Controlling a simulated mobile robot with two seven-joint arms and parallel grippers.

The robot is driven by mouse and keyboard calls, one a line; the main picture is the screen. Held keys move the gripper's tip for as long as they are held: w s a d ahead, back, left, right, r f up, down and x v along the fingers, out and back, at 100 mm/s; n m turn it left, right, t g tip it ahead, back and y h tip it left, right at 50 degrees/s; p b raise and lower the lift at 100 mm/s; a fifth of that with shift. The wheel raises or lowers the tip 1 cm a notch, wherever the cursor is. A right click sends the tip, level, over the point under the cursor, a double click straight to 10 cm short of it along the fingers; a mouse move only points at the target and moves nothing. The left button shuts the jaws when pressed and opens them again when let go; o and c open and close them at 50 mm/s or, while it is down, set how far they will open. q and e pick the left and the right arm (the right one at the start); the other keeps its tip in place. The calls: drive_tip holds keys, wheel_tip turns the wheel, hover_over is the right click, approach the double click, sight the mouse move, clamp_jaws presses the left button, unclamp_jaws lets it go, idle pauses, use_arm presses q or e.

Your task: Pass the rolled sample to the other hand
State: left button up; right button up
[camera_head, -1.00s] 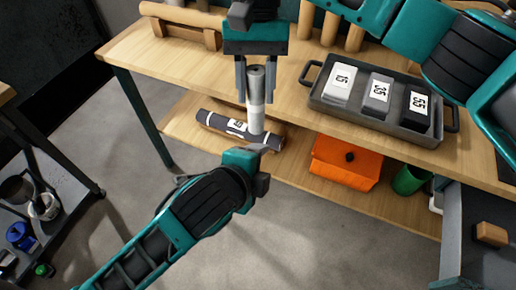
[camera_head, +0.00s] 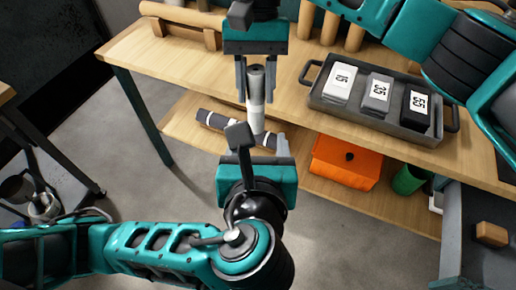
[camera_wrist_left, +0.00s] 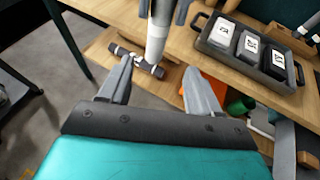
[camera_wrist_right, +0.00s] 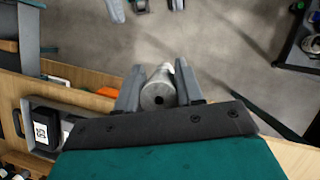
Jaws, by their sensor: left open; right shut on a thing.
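The rolled sample (camera_head: 256,100) is a grey roll with a pale band, held upright in the air in front of the workbench. My right gripper (camera_head: 256,82) is shut on its upper part from above. In the right wrist view the roll's round end (camera_wrist_right: 158,95) shows between the fingers. My left gripper (camera_head: 258,148) is below, open, pointing up toward the roll's lower end. In the left wrist view the roll (camera_wrist_left: 157,40) hangs beyond and between the open fingertips (camera_wrist_left: 160,75).
A grey tray (camera_head: 318,98) with several numbered samples stands on the bench (camera_head: 130,62). On the lower shelf lie a dark labelled roll (camera_head: 213,120), an orange bag (camera_head: 345,163) and a green cup (camera_head: 408,180). A dark cart (camera_head: 60,190) stands at the left.

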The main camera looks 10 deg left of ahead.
sight(259, 118)
use_arm(q)
drive_tip(key=x, duration=1)
drive_tip(key=shift+c, duration=0.4)
drive_tip(key=shift+d, duration=0.1)
drive_tip(key=c, duration=1)
use_arm(e)
drive_tip(key=shift+a, duration=0.1)
use_arm(q)
drive_tip(key=shift+c, duration=0.2)
use_arm(e)
drive_tip(key=o, duration=1.1)
